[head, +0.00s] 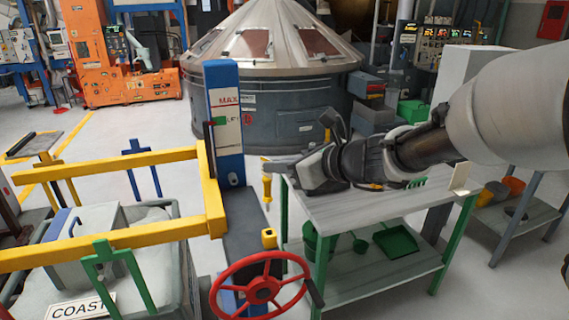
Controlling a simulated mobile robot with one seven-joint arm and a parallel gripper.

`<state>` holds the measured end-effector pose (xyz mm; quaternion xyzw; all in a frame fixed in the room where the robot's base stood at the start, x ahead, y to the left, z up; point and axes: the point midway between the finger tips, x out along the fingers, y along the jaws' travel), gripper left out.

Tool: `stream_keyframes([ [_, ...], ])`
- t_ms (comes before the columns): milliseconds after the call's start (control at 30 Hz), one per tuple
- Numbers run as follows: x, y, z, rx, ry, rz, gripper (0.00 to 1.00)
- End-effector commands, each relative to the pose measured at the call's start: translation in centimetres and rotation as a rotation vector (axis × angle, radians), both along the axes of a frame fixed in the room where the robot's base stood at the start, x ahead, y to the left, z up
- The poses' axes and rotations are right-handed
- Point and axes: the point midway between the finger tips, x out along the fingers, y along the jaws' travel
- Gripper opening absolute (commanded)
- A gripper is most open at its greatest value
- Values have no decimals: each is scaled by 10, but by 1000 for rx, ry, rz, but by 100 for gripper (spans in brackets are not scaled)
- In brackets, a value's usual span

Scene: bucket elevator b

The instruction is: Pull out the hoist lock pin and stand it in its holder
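The hoist lock pin (267,188) is a small yellow piece with a narrow lower end. It hangs upright in the head view, just right of the blue post (225,125). My gripper (270,166) reaches in from the right and appears shut on the pin's upper part; its fingertips are small here. A short yellow holder (269,238) stands below the pin, on a dark base. A clear gap shows between the pin's lower end and the holder. A dark round hole (232,179) shows low on the blue post.
A red handwheel (262,289) stands in front of the holder. A yellow rail frame (110,238) lies left of the post. A green-legged table (370,207) stands under my arm, with a green bin (396,241) on its lower shelf.

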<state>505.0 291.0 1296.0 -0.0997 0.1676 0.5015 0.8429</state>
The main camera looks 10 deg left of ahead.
Motion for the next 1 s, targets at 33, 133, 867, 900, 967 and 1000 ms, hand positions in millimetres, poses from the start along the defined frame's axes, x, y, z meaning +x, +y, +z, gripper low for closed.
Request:
stream_keyframes([
  [33,0,0,0,0,0,0,0],
  [133,0,0,1,0,0,0,0],
  [867,-1,-1,-53,-2,1,0,0],
  [900,-1,-1,-55,-2,1,0,0],
  [967,-1,-1,-57,-2,1,0,0],
  [1000,-1,-1,-57,-2,1,0,0],
])
